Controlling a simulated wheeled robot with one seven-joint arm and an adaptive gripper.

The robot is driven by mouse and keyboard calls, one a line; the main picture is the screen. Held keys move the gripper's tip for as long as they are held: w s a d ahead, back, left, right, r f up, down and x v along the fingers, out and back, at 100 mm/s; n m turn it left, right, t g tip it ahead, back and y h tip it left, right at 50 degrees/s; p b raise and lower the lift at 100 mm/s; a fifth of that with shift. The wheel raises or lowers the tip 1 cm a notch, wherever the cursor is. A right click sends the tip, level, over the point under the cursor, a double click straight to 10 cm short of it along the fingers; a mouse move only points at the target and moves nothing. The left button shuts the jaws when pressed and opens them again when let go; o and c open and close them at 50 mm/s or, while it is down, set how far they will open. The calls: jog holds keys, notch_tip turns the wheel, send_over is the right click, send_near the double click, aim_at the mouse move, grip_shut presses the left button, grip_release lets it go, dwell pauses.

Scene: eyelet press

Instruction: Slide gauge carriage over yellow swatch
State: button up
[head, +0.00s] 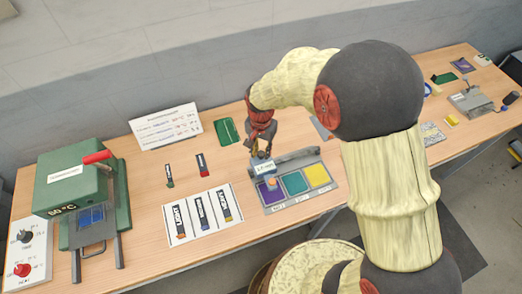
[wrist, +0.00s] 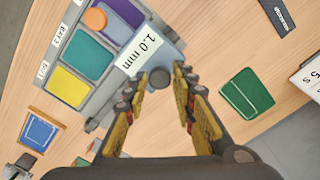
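The gauge carriage (head: 264,167), a block with a white "1.0 mm" label, sits on the rail at the purple swatch (head: 272,194), the left end of the gauge base. The wrist view shows its label (wrist: 139,50) and a round grey knob (wrist: 160,78). An orange disc (wrist: 96,18) sticks out over the purple swatch's edge. The teal swatch (head: 295,183) is in the middle and the yellow swatch (head: 318,174) at the right end, uncovered. My gripper (wrist: 162,80) is open, its fingertips either side of the knob in the picture; contact cannot be told.
A green press (head: 75,200) stands at the left. A white card with several labelled strips (head: 202,215) lies left of the gauge. A green pad (head: 227,131) lies behind, near a white sign (head: 165,126). A metal clamp device (head: 470,101) stands far right.

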grip_shut()
dwell(0.4)
jog(key=w+d, duration=0.2)
jog(key=d, duration=0.7)
jog(key=w+d, duration=0.3)
jog(key=d, duration=0.6)
jog(key=shift+w+d, duration=0.25)
jog(key=shift+r, duration=0.1)
grip_release()
jog(key=shift+o, duration=1.2)
jog(key=shift+d, duration=0.2)
jog(key=shift+o, duration=1.1)
jog(key=shift+a, duration=0.1)
